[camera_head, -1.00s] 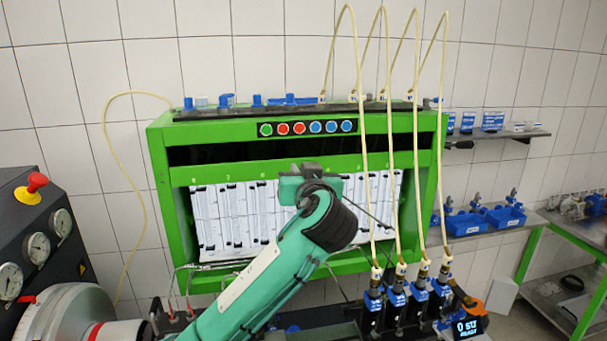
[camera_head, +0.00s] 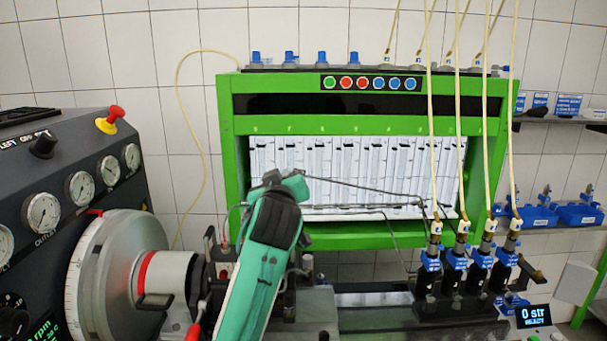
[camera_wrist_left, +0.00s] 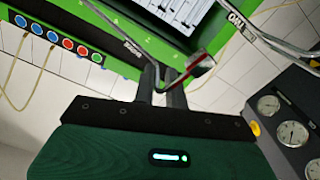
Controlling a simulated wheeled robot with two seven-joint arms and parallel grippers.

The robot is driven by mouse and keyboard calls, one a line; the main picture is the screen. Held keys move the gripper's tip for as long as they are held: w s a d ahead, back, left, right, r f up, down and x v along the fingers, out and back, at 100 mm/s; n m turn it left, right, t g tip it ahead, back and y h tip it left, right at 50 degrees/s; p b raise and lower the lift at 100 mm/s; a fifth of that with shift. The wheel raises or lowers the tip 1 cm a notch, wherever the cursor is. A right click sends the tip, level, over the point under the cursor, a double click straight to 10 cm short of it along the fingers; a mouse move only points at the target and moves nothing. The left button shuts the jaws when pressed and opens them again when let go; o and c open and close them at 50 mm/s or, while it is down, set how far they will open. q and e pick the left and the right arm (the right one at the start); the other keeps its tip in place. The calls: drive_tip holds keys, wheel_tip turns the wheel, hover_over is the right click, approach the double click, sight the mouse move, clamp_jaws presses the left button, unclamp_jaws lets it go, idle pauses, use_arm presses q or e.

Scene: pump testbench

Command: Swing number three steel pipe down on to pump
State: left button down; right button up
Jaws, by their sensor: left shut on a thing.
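In the left wrist view my left gripper (camera_wrist_left: 162,84) is shut on a thin, bent steel pipe (camera_wrist_left: 134,44). A small red and grey end piece shows beside the fingertips. In the head view my left arm hides the fingers. Thin steel pipes (camera_head: 362,187) run right from behind my wrist towards the black and blue injectors (camera_head: 454,262). The pump area (camera_head: 223,262), beside the drive wheel, is partly covered by my arm. My right gripper is out of view.
The green bench frame (camera_head: 232,150) with white measuring tubes (camera_head: 345,165) stands behind my arm. Pale hoses (camera_head: 486,130) hang down to the injectors. The large drive wheel (camera_head: 105,270) and gauge console (camera_head: 65,190) crowd the left side. A small display (camera_head: 533,316) stands lower right.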

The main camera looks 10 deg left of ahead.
use_arm(q)
drive_tip(key=a+f+b, duration=0.1)
drive_tip(key=f, duration=0.2)
drive_tip(key=a+f+n+b, duration=0.1)
drive_tip(key=a+f+b, duration=0.1)
drive_tip(key=f, duration=0.1)
drive_tip(key=s+a+f+n+b, duration=0.1)
drive_tip(key=f+b, duration=0.1)
drive_tip(key=f, duration=0.2)
drive_tip(key=shift+a, duration=0.35)
drive_tip(key=shift+a+f+n, duration=0.25)
drive_tip(key=shift+f+n, duration=0.05)
drive_tip(key=shift+f, duration=0.15)
drive_tip(key=shift+f+b, duration=0.25)
drive_tip(key=shift+b, duration=0.05)
drive_tip(key=shift+f, duration=0.15)
drive_tip(key=c, duration=1.6)
unclamp_jaws()
drive_tip(key=shift+o, duration=0.2)
drive_tip(key=shift+w, duration=0.1)
drive_tip(key=shift+r, duration=0.2)
